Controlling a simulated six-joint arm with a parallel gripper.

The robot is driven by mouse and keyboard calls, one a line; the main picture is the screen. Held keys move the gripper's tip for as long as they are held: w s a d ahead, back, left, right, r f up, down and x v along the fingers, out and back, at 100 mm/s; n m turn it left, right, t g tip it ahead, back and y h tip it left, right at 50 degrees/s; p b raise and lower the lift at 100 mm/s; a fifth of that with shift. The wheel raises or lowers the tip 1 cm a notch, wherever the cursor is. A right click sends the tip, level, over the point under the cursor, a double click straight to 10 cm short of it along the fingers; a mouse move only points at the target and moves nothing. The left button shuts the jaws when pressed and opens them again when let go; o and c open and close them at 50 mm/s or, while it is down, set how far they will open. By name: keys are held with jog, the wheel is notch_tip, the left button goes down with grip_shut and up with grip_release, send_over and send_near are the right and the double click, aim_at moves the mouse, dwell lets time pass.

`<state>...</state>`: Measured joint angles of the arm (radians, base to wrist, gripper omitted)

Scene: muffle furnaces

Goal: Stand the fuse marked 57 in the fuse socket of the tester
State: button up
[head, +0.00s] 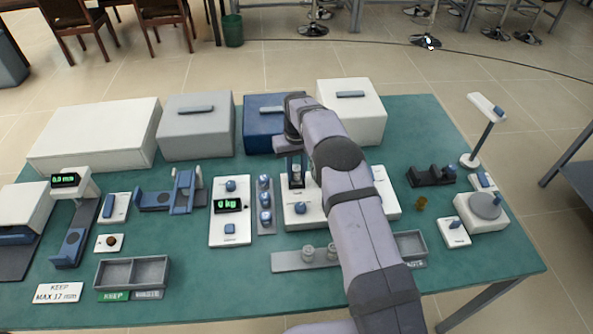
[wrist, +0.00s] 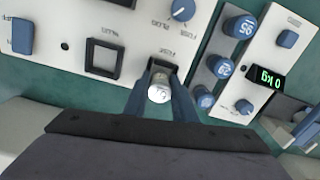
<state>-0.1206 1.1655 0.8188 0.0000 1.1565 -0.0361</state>
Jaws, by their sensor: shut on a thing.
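My gripper (wrist: 160,95) is shut on a silver round fuse (wrist: 159,93) in the wrist view. The mark on its top is too small to read surely. In the head view my gripper (head: 296,168) is over the tester (head: 296,216), a white panel partly hidden behind my arm. In the wrist view the tester (wrist: 125,25) has a dark square plug socket (wrist: 103,57) and the fuse socket (wrist: 163,66) beside its FUSE label. The fuse is right at the fuse socket's near edge in the picture; I cannot tell whether it is inside or above it.
A grey rack (head: 283,262) with other silver fuses stands in front of the tester. A grey holder with several blue round pieces (head: 265,201) and a scale panel reading 0 kg (head: 229,223) are left of the tester. A grey tray (head: 410,243) lies right of my arm.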

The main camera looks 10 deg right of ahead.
aim_at(297, 168)
jog(key=shift+f, duration=0.5)
jog(key=o, duration=1.2)
jog(key=shift+c, duration=0.2)
jog(key=shift+o, duration=0.6)
jog(key=shift+o, duration=1.4)
jog(key=shift+r, duration=0.1)
jog(key=shift+r+p, duration=2.45)
jog(key=shift+r, duration=1.55)
